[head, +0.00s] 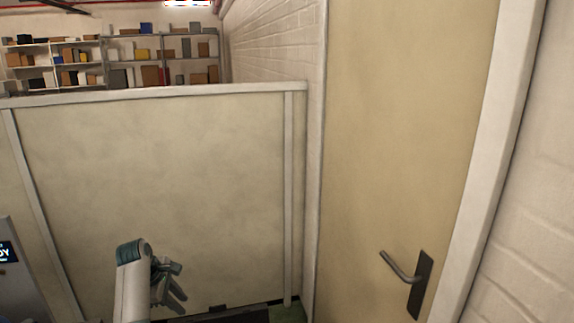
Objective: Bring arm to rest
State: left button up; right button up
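My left arm (131,282) rises at the bottom of the head view, left of centre, white with teal parts. My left gripper (174,297) is at its right side, grey and pointing down and to the right. Its fingers look spread apart, with nothing seen between them. It stands in front of a beige partition panel (160,190), apart from the door. My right arm and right gripper are not in view. No sealed cylinder shows.
A beige door (400,130) with a dark-plated lever handle (402,270) is at the right, beside a white brick wall (545,190). Shelves with boxes (110,62) stand behind the partition. A machine with a lit display (7,252) is at the left edge. A dark surface (235,315) lies low at the centre.

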pick_arm(q)
jog(key=s+f+m+y, duration=0.1)
jog(key=s+f+m, duration=0.2)
jog(key=s+f, duration=0.35)
jog(key=s+d+f+m+y, duration=0.1)
jog(key=s+f+m, duration=0.25)
jog(key=s, duration=0.55)
jog(key=s+f+m+y, duration=0.1)
jog(key=s+f+m, duration=0.25)
jog(key=s, duration=0.45)
jog(key=s+d+r+m, duration=0.1)
jog(key=s+d+m, duration=0.25)
jog(key=s, duration=0.55)
jog(key=s+d+r+m, duration=0.1)
jog(key=s+d+m, duration=0.25)
jog(key=s, duration=0.45)
jog(key=s+d+r+m, duration=0.2)
jog(key=s+m, duration=0.2)
jog(key=s, duration=0.5)
notch_tip(320, 180, down, 30)
jog(key=s+g+b, duration=0.1)
jog(key=b, duration=0.1)
jog(key=s+a+f+g+b, duration=0.1)
jog(key=s+a+f+b, duration=0.1)
jog(key=s+f, duration=1.6)
notch_tip(320, 180, down, 3)
jog(key=shift+s+a+r, duration=0.2)
jog(key=shift+s+a, duration=0.05)
jog(key=shift+a, duration=0.15)
